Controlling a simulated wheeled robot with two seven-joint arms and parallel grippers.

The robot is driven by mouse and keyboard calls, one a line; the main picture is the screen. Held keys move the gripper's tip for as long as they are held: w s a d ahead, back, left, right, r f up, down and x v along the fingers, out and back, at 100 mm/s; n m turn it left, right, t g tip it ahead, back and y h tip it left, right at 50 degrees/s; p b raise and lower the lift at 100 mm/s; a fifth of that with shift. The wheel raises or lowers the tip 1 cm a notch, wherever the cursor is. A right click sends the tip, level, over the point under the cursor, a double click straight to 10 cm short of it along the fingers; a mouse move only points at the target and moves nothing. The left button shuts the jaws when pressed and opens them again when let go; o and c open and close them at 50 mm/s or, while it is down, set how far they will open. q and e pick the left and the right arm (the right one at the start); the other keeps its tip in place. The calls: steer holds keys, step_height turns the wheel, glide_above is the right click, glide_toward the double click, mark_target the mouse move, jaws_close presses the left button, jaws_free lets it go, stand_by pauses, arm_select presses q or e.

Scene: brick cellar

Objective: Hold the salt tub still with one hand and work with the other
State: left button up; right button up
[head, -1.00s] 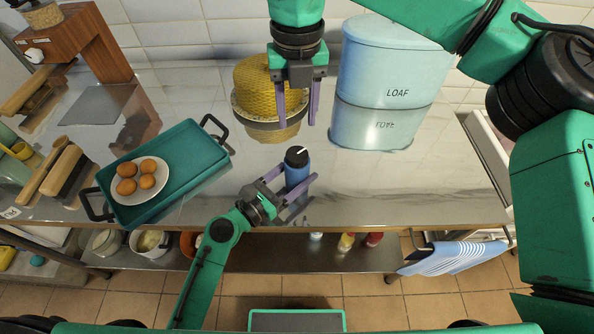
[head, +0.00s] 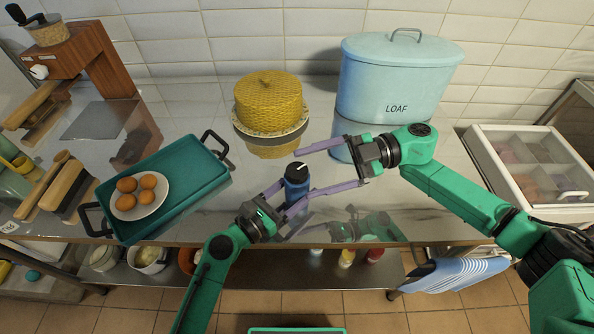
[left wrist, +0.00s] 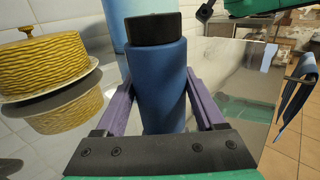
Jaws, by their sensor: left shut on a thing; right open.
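The salt tub (head: 297,188) is a blue cylinder with a dark lid bearing a white mark. It stands upright near the counter's front edge. My left gripper (head: 292,196) is shut on it from the front left, a finger on each side; the left wrist view shows the tub (left wrist: 160,85) between the purple fingers. My right gripper (head: 304,174) is open. It comes in from the right, with its fingers pointing left and their tips close to the tub's lid and side. I cannot tell whether they touch it.
A teal tray (head: 195,170) with a plate of eggs (head: 140,195) lies to the left. A yellow woven-look domed cake stand (head: 268,100) and a pale blue LOAF bin (head: 395,80) stand behind. The counter's front edge is close; a striped cloth (head: 455,278) hangs at right.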

mark_target(308, 174)
steer(key=w+d+f+m+t+y, duration=0.1)
steer(key=d+f+m+t+y, duration=0.1)
steer(key=d+f+m+t, duration=0.45)
steer(key=a+m, duration=0.1)
steer(key=a, duration=0.2)
steer(key=w+a+r+m, duration=0.1)
steer(key=a, duration=0.2)
steer(key=w+a+m, duration=0.1)
steer(key=a, duration=0.3)
steer(key=shift+w+r, duration=0.2)
steer(key=shift+r, duration=0.05)
steer(key=shift+c, duration=0.3)
steer(key=c, duration=1.3)
